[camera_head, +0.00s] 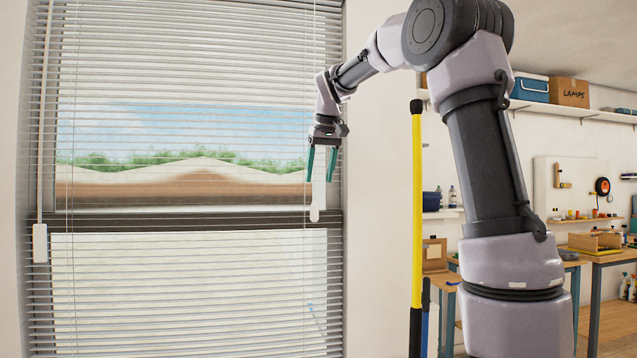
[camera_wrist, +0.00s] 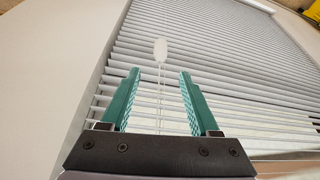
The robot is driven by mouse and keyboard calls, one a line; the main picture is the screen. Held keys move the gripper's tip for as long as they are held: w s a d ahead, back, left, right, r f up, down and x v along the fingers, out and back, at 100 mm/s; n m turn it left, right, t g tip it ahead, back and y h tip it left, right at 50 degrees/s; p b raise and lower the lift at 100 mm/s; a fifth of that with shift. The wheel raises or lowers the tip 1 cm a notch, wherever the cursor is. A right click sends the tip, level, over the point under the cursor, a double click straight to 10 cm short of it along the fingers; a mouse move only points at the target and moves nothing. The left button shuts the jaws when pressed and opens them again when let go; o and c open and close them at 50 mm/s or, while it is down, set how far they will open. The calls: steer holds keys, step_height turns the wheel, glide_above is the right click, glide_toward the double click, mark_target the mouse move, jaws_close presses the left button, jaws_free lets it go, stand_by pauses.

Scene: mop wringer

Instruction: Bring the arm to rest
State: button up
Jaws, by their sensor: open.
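My gripper (camera_head: 321,163) hangs at the end of my raised arm, pointing down in front of the right part of the window blind (camera_head: 180,270). Its two green fingers are apart, with nothing gripped between them. In the wrist view my gripper (camera_wrist: 152,95) also shows open. A white pull (camera_wrist: 160,50) on a thin cord shows between and beyond the fingers there. In the head view the pull (camera_head: 314,214) hangs just below the fingertips. I cannot tell whether the cord touches a finger.
A second white pull (camera_head: 40,243) hangs at the blind's left side. A yellow and black pole (camera_head: 417,210) stands upright between the window and my arm. Workbenches (camera_head: 600,256) and a shelf (camera_head: 585,112) with boxes are at the right.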

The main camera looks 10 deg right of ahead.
stand_by(0.4)
steer(key=s+d+f+m+t+y, duration=0.15)
steer(key=s+d, duration=0.25)
steer(key=s, duration=1)
steer(key=s+d+f+m+t, duration=0.1)
steer(key=s+f+m, duration=0.3)
steer(key=s+f, duration=0.7)
steer(key=s, duration=0.4)
steer(key=shift+s+d+f, duration=0.2)
steer(key=shift+f, duration=0.15)
